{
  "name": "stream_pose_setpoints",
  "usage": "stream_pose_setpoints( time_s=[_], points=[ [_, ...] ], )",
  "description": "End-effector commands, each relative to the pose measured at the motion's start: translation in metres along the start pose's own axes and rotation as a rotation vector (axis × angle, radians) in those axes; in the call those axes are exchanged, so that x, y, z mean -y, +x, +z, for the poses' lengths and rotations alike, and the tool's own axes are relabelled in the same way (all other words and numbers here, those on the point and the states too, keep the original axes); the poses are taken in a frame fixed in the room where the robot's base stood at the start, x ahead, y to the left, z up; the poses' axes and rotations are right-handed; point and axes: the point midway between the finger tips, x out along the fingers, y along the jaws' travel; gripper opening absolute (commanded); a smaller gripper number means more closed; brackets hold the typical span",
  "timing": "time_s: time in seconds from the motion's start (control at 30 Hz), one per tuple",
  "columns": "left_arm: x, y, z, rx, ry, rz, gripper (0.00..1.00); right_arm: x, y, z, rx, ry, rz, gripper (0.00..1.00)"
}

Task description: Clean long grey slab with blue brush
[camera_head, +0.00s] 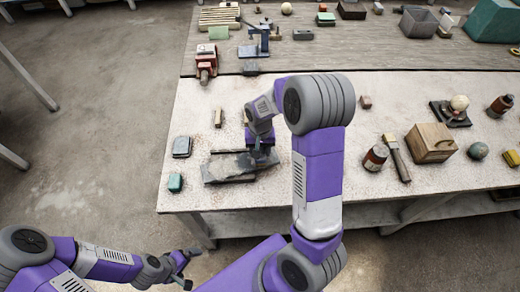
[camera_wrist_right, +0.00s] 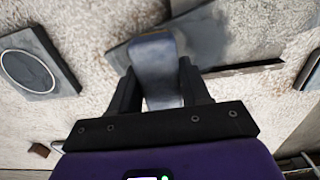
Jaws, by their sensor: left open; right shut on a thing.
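The long grey slab (camera_head: 228,170) lies flat near the front left of the table, partly covered by my right arm and gripper. It also shows in the right wrist view (camera_wrist_right: 215,40), behind the fingers. My right gripper (camera_head: 262,160) is over the slab's right part. In the right wrist view its fingers (camera_wrist_right: 158,90) are shut on a smooth blue-grey piece, the blue brush (camera_wrist_right: 153,62), which overlaps the slab. I cannot tell whether its bristles touch the slab. My left gripper (camera_head: 191,267) is open and empty, in front of and below the table edge.
A brown jar (camera_head: 375,157), a wooden-handled brush (camera_head: 397,158) and a wooden box (camera_head: 430,143) stand to the right.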

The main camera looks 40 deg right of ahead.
Motion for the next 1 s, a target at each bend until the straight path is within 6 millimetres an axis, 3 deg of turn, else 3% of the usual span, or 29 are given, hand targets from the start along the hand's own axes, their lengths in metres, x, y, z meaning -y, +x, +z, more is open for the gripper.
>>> stream_pose_setpoints(
  time_s=[0.57,1.0],
  points=[
    [0.003,0.007,0.0,0.0,0.0,0.0,1.0,0.0,0.01,0.0,0.0,0.0,0.0,0.22],
    [0.002,0.004,0.0,0.0,0.0,0.0,1.0,0.0,0.009,0.018,0.001,-0.001,0.0,0.22]
  ],
)
